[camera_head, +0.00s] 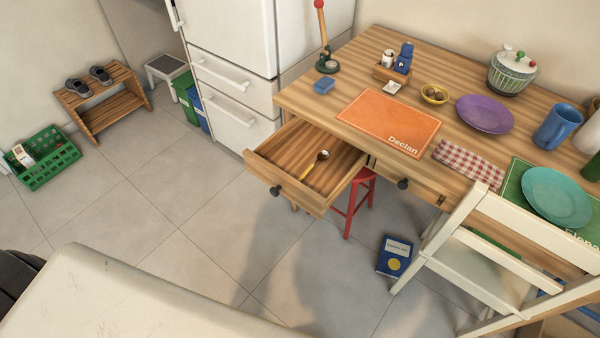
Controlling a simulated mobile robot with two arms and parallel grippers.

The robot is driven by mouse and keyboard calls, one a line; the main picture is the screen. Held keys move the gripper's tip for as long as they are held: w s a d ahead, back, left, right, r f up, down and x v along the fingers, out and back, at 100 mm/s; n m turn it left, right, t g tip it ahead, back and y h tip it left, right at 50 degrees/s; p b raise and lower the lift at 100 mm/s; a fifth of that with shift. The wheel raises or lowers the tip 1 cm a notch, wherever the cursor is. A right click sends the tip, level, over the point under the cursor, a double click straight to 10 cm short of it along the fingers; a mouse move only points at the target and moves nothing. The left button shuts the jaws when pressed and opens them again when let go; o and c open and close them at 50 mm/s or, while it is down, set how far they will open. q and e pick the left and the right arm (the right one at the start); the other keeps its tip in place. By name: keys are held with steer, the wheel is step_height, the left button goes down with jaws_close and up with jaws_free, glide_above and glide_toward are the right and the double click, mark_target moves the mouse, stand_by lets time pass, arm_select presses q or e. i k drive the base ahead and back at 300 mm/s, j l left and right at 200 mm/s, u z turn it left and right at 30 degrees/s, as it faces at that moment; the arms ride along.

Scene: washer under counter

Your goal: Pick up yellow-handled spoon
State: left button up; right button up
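A small spoon (317,161) lies inside the open wooden drawer (275,152) of the table. Its short handle looks yellowish and points toward the lower left. The drawer is pulled out on the left part of the table front and holds nothing else that I can see. Neither of my grippers is in view.
The wooden table (365,60) bears an orange placemat (388,120), a purple plate (485,114) and other tableware. A cream chair (490,250) stands at the right front. A red stool (352,205) and a blue box (395,256) are below. Floor left of the drawer is clear.

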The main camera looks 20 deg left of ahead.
mark_target(322, 156)
steer(key=k+j+u, duration=0.1)
steer(key=j+u, duration=0.9)
steer(key=j, duration=0.1)
